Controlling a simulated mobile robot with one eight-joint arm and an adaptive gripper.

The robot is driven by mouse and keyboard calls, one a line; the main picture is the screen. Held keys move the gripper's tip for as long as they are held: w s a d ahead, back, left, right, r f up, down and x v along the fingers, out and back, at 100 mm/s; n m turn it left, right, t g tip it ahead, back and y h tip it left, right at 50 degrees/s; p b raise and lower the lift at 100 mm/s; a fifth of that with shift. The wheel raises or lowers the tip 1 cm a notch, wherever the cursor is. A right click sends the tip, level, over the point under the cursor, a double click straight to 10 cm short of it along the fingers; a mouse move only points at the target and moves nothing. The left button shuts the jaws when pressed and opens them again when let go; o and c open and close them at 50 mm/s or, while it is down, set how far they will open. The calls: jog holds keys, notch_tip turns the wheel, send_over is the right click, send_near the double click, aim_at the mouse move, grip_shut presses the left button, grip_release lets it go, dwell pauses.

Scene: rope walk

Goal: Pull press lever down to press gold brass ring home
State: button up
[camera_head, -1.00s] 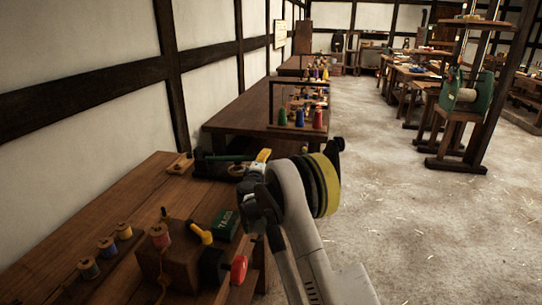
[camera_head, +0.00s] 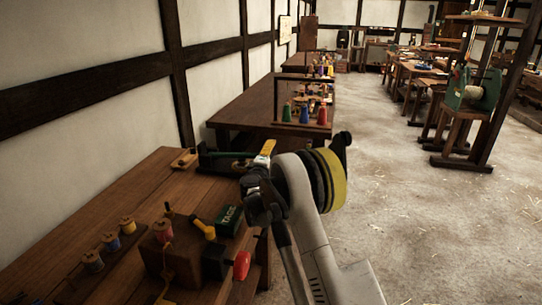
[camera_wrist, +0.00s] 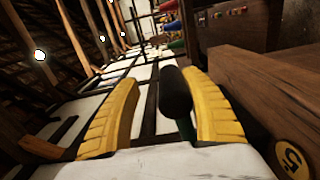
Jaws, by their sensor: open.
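The press (camera_head: 208,157) is a dark green and black device at the back of the near workbench, in the head view. Its lever shows in the wrist view as a black rounded grip (camera_wrist: 176,92) on a dark green shaft (camera_wrist: 186,129). My gripper (camera_wrist: 160,84) is open, with one yellow finger on each side of the grip, and a gap shows at least on the left. In the head view my yellow fingertips (camera_head: 266,149) are at the right end of the press. I cannot make out the gold brass ring for certain.
The near workbench (camera_head: 150,185) holds thread spools (camera_head: 127,226), a green TAGS box (camera_head: 229,219) and a wooden block with a red knob (camera_head: 242,265). A second table (camera_head: 245,108) stands beyond.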

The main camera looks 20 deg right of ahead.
notch_tip(320, 180, up, 9)
jog(key=shift+r, duration=0.1)
dwell(0.3)
jog(key=v, duration=1.2)
jog(key=shift+s, duration=0.2)
dwell(0.5)
dwell(0.5)
